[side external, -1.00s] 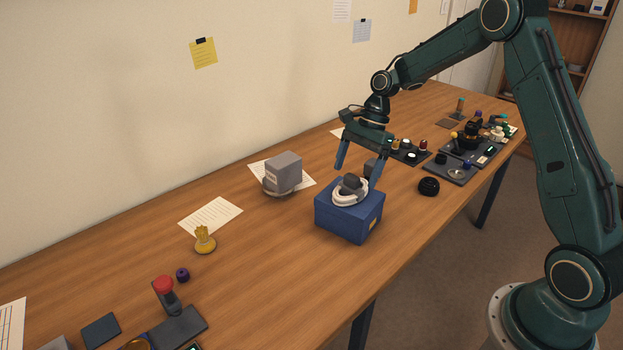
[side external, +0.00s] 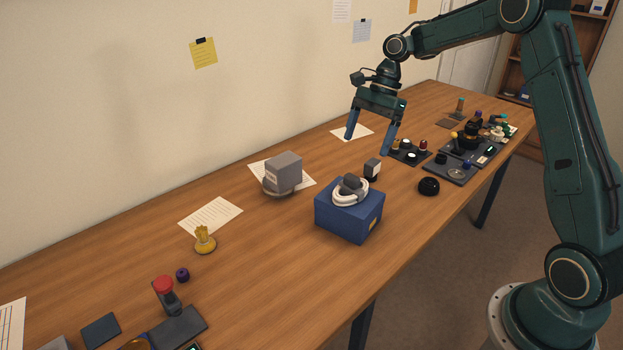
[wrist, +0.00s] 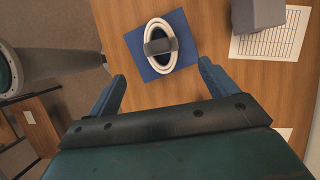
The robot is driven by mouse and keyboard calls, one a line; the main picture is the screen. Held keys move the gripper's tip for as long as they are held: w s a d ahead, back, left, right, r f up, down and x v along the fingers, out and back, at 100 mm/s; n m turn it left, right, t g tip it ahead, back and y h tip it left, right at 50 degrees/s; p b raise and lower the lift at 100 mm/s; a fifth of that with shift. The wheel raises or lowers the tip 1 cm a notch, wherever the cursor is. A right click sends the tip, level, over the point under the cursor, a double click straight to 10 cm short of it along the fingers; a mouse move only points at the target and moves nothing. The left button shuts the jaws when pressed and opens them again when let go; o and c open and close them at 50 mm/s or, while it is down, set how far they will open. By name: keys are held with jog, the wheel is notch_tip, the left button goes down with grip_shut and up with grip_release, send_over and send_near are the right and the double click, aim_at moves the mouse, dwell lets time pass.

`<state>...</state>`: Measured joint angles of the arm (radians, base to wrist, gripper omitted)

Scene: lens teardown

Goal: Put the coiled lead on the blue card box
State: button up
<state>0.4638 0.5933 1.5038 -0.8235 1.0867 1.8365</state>
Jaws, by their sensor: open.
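The coiled lead (side external: 347,197), a white ring of cable with a dark grey block on it, rests on top of the blue card box (side external: 347,221). In the wrist view the coiled lead (wrist: 149,46) lies within the blue top of the card box (wrist: 182,24), apart from my fingers. My gripper (side external: 367,147) is open and empty, raised above the table behind the box. Its two blue fingers also show in the wrist view (wrist: 162,82) with nothing between them.
A grey block-shaped item (side external: 283,172) stands left of the box by a paper sheet. A small dark block (side external: 372,169) stands just behind the box, and a black round part (side external: 429,186) lies to its right. Trays of small parts fill the table's far end.

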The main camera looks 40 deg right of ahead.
jog(key=s+a+r+n+t+h, duration=0.2)
jog(key=s+a+r+n, duration=0.7)
jog(key=s+r, duration=0.3)
jog(key=s+a+f+n+t+h, duration=0.1)
jog(key=s+n+t+h, duration=0.1)
jog(key=s+n, duration=0.7)
jog(key=s+t, duration=0.1)
jog(key=s, duration=0.6)
jog(key=shift+s+a+f+t, duration=0.3)
jog(key=shift+s, duration=0.05)
